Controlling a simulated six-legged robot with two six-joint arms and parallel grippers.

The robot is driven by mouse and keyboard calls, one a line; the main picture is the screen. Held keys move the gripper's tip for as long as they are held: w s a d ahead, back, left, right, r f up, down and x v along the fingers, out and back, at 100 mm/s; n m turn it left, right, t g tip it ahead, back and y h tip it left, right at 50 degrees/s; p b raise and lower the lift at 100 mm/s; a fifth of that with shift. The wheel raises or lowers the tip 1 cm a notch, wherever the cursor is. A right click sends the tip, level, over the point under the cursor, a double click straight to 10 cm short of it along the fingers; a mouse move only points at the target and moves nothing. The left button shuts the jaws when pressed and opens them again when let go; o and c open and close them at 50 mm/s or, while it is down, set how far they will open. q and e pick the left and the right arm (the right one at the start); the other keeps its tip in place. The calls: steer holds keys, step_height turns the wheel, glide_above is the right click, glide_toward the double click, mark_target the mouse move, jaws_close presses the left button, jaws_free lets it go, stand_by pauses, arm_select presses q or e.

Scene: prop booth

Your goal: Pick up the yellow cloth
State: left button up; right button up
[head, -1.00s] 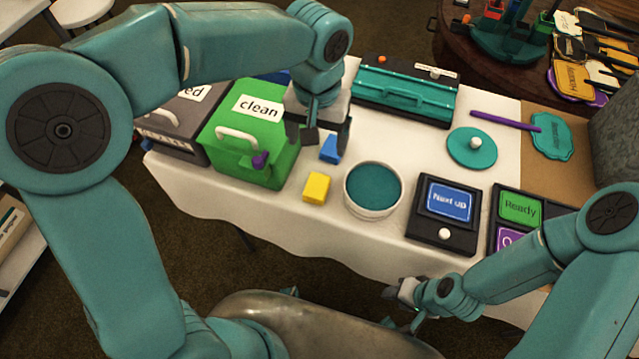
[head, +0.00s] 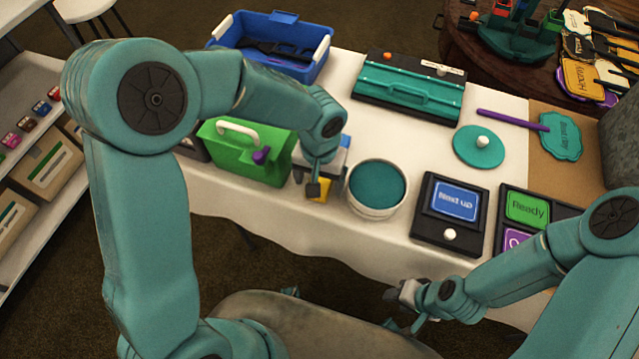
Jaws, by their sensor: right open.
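The yellow cloth (head: 323,192), a small folded block, lies on the white table left of the round teal-filled tub. My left gripper (head: 318,186) is low over it, and a dark finger covers part of the cloth. Whether its jaws are apart or closed on the cloth is hidden by the gripper itself. My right gripper (head: 402,308) is open and empty, off the table's front edge, well away from the cloth.
A blue bin (head: 322,62) and teal toolbox (head: 408,92) stand behind. A "Next up" panel (head: 452,232) is right of the tub.

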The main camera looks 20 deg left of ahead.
arm_select(q)
steer(key=c, duration=1.1)
step_height(320, 180, up, 20)
steer(key=p, duration=0.2)
steer(key=shift+p, duration=0.3)
steer(key=shift+o, duration=0.4)
